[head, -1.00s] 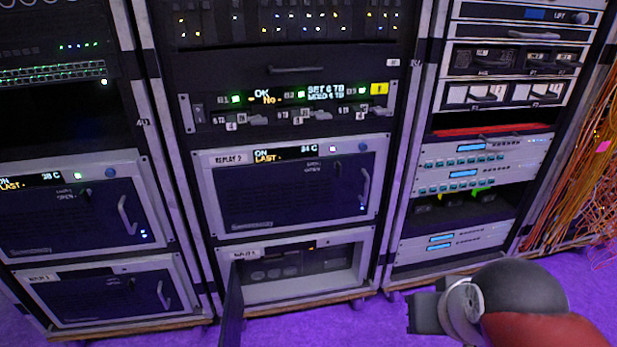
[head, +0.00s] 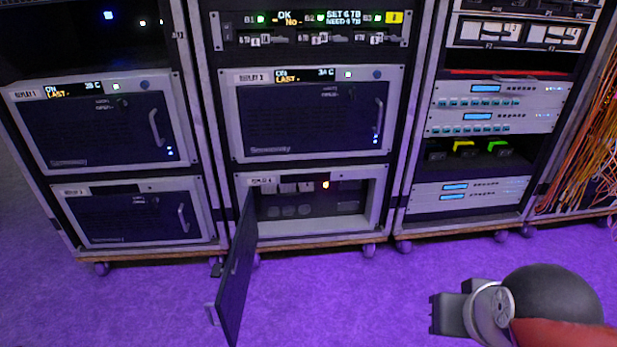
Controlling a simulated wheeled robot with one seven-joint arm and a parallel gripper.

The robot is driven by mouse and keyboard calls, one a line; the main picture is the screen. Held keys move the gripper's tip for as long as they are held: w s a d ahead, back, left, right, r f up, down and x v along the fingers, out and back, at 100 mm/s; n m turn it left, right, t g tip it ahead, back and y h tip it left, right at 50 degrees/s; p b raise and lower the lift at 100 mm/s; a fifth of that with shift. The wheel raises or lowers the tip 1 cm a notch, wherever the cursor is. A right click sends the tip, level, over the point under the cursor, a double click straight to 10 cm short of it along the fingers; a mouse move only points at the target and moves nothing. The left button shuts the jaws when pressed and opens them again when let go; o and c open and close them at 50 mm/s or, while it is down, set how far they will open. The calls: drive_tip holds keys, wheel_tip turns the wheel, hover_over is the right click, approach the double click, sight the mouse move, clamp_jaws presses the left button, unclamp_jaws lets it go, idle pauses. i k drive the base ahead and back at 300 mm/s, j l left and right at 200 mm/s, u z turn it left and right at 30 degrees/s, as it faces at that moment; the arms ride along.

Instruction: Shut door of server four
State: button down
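The server with the open front (head: 305,227) sits at the bottom of the middle rack. Its label is too small to read surely, so I cannot confirm its number. Its dark door (head: 237,280) is hinged at the left side and stands swung out toward me over the floor, with a pale handle (head: 212,314) near its lower outer edge. Dark parts and a small orange light show inside. My gripper (head: 437,315) is at the lower right, well apart from the door and in front of the right rack. It looks empty, but its finger opening does not show clearly.
A closed server, labelled Replay 2 (head: 305,115), sits directly above. The left rack holds two closed servers, the lower one (head: 140,213) beside the open door. The racks stand on casters (head: 404,247). Purple floor (head: 340,295) is clear between the door and my gripper. Orange cables (head: 590,150) hang at the right.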

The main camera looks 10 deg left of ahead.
sight(229, 305)
drive_tip(key=j, duration=1.1)
drive_tip(key=i+j, duration=0.1)
drive_tip(key=j, duration=1)
drive_tip(key=k+j+u, duration=0.1)
drive_tip(key=k+u, duration=0.2)
drive_tip(key=u, duration=0.2)
drive_tip(key=k+j+u, duration=0.2)
drive_tip(key=u, duration=0.3)
drive_tip(key=k, duration=0.05)
